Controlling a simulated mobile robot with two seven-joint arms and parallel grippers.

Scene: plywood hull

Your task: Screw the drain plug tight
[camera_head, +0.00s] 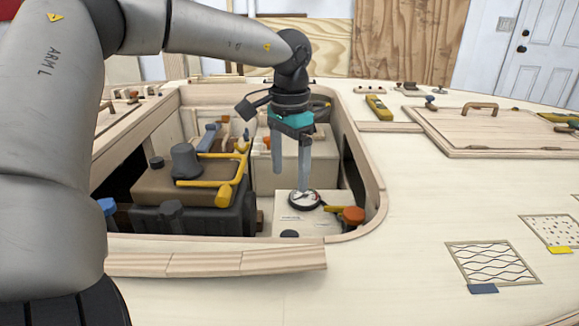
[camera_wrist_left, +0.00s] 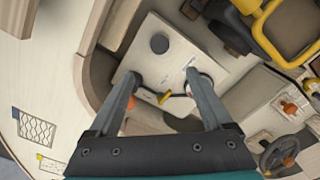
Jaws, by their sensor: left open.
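My left gripper (camera_head: 290,178) reaches down into the cockpit opening, its fingers apart with nothing between them. It also shows in the left wrist view (camera_wrist_left: 162,74). Below it is a pale box top (camera_head: 262,215) with a round dial (camera_head: 304,200), a red-orange knob (camera_head: 352,215) on a yellow handle, and a dark round cap (camera_head: 289,234) near the front edge. The cap also shows beyond the fingertips in the left wrist view (camera_wrist_left: 159,43). I cannot tell for sure which part is the drain plug. One finger partly covers the dial. My right gripper is not in view.
A steering wheel (camera_wrist_left: 279,153) shows in the wrist view.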

